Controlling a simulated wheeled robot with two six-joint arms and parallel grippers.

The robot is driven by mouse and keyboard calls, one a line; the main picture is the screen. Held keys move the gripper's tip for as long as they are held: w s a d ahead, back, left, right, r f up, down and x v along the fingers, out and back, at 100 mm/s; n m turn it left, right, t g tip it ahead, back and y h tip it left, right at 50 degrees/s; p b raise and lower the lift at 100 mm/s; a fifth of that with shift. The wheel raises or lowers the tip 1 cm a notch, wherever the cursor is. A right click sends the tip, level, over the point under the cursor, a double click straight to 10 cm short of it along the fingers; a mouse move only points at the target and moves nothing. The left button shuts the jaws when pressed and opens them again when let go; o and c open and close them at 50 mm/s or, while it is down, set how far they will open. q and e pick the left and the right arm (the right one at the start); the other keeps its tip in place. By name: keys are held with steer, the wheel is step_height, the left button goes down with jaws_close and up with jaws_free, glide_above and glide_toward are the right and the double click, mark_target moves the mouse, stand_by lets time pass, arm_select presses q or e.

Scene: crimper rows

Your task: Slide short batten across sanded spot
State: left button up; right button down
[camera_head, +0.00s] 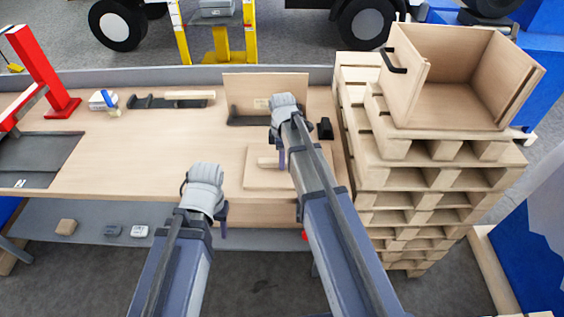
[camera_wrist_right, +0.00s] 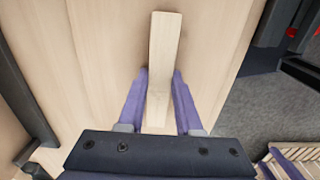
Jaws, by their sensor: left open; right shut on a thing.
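A short pale wooden batten (camera_head: 267,162) lies at or just above a flat pale board (camera_head: 262,183) on the bench. My right gripper (camera_head: 282,158) is shut on the batten. In the right wrist view the batten (camera_wrist_right: 163,55) runs out between the two purple fingers, its far end free. I cannot tell whether its underside touches the board. No sanded spot can be made out clearly. My left gripper (camera_head: 224,218) is open and empty, in front of the bench's front edge. My right forearm hides part of the board.
The wooden bench (camera_head: 130,160) has clear room left of the board. An upright panel with a dark base (camera_head: 265,90) stands behind. A black rack (camera_head: 150,102) carries another pale strip (camera_head: 190,95). Stacked pallets (camera_head: 400,190) with an open wooden box (camera_head: 450,110) stand at right.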

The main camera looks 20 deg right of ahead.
steer(key=shift+w+d, duration=0.25)
steer(key=shift+w, duration=0.6)
steer(key=shift+w+d, duration=0.25)
steer(key=shift+w, duration=0.65)
steer(key=shift+w+d, duration=0.25)
steer(key=shift+w, duration=0.6)
steer(key=c, duration=0.5)
jaws_free()
steer(key=shift+r, duration=0.1)
